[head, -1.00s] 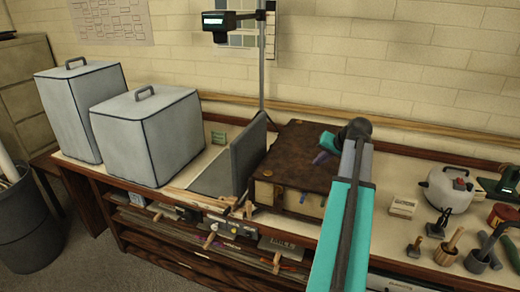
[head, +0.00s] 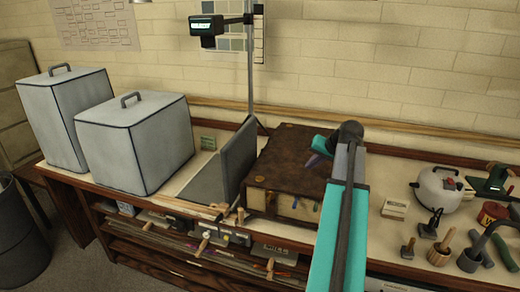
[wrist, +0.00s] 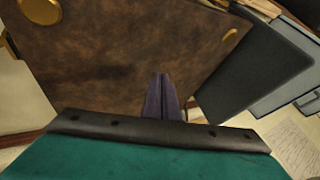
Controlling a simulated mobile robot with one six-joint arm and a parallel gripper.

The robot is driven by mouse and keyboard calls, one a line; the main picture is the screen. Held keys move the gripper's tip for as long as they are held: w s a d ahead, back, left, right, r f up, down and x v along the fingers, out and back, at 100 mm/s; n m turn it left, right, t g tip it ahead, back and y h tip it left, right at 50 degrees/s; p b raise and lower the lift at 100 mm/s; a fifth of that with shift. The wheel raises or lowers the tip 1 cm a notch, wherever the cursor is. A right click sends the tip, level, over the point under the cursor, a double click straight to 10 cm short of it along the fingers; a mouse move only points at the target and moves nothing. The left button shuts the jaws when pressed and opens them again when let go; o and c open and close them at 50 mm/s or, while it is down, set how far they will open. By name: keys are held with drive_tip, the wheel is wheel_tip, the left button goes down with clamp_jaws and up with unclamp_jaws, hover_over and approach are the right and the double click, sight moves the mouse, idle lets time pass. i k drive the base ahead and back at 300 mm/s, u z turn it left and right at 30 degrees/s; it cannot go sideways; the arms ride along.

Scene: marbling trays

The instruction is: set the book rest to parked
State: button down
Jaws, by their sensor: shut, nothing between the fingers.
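The book rest appears to be the grey two-panel stand in the middle of the bench. One panel (head: 208,181) lies low and the other (head: 239,157) stands up, leaning slightly. A dark grey panel (wrist: 232,70) at the upper right of the wrist view looks like part of it. My gripper (head: 312,161) is shut and empty over the large brown leather-covered book (head: 283,162), right of the rest and apart from it. In the wrist view my shut purple fingers (wrist: 163,97) show against the brown cover. Any contact with the cover is unclear.
Two grey lidded boxes (head: 135,140) stand left of the rest. A thin pole with a small display (head: 207,27) rises behind. A white kettle-like pot (head: 438,188), a small white box (head: 395,209) and several hand tools stand at the right. Shelves lie below the bench's front edge.

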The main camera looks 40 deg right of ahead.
sight(237, 157)
drive_tip(key=i, duration=0.85)
drive_tip(key=u, duration=0.05)
